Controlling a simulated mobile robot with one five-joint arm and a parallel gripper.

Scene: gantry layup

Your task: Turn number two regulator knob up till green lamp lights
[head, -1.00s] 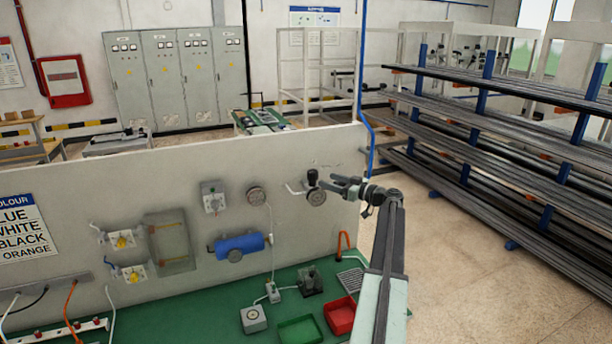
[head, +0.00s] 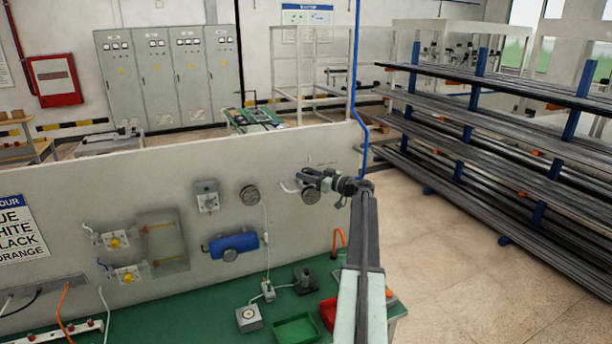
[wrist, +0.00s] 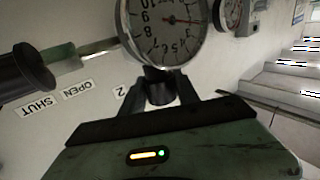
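In the wrist view a black regulator knob (wrist: 160,90) sits below a round white-faced gauge (wrist: 165,28) with a red needle. A "2" label (wrist: 121,92) is beside the knob. My gripper (wrist: 158,92) is open, with one finger on each side of the knob; firm contact does not show. In the head view my gripper (head: 306,180) is at the right end of the wall panel, partly covering the gauge (head: 311,197) there. A small indicator (wrist: 148,154) on my gripper's housing shows a yellow bar and a green dot. I cannot make out a separate green lamp on the panel.
A black handle (wrist: 22,74) with OPEN and SHUT labels is left of the knob. A second gauge (wrist: 234,14) is at upper right. A blue cylinder (head: 233,244) and a grey box (head: 207,196) are on the panel. Green and red trays are on the bench (head: 180,318).

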